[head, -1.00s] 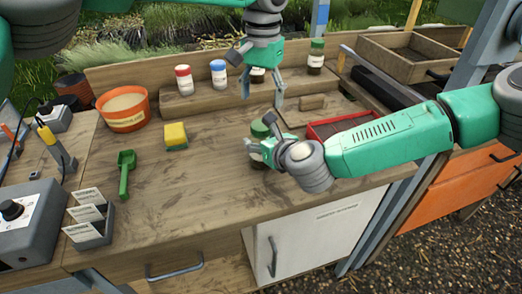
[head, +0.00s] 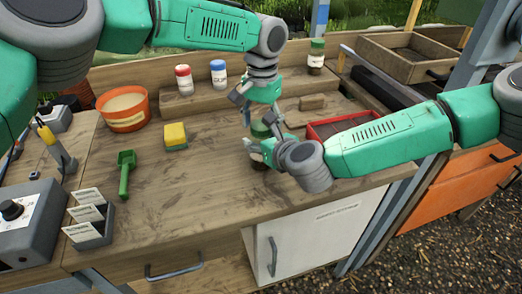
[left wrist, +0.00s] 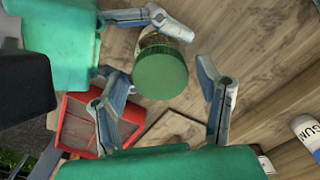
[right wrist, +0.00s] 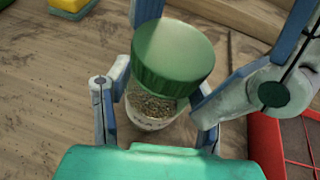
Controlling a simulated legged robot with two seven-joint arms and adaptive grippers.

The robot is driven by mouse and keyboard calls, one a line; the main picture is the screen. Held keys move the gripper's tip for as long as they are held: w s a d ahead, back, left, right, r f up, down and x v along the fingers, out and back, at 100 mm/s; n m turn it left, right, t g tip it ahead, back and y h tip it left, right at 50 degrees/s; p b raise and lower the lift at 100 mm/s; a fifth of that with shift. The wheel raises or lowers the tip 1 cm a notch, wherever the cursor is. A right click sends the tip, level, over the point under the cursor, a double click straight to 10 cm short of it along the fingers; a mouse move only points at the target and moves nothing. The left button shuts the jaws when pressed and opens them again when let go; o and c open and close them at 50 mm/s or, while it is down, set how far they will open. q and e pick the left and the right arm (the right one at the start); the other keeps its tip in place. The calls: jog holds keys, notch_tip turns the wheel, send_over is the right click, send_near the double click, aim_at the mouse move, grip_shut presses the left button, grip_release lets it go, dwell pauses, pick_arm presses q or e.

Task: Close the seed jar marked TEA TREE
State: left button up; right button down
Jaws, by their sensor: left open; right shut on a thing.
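A small clear jar of brown seeds (right wrist: 150,106) stands on the bench with a green lid (right wrist: 173,58) on its top. The lid also shows in the left wrist view (left wrist: 160,70) and the head view (head: 260,130). I cannot tell whether the lid is tight, and I cannot read the jar's label. My right gripper (right wrist: 155,112) is shut around the jar's body, below the lid. My left gripper (left wrist: 163,98) is open above the jar, its fingers spread on either side of the lid and apart from it.
A red tray (head: 345,122) lies right of the jar. Red-lidded (head: 184,80) and blue-lidded (head: 218,74) jars and another green-lidded jar (head: 316,58) stand on the back shelf. A yellow sponge (head: 175,135) and green scoop (head: 125,173) lie left.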

jog(key=shift+f, duration=0.1)
pick_arm(q)
jog(key=c, duration=1.2)
jog(key=shift+c, duration=0.2)
jog(key=o, duration=1.4)
notch_tip(320, 180, up, 12)
jog(key=shift+w+d+f, duration=0.1)
jog(key=shift+w, duration=0.05)
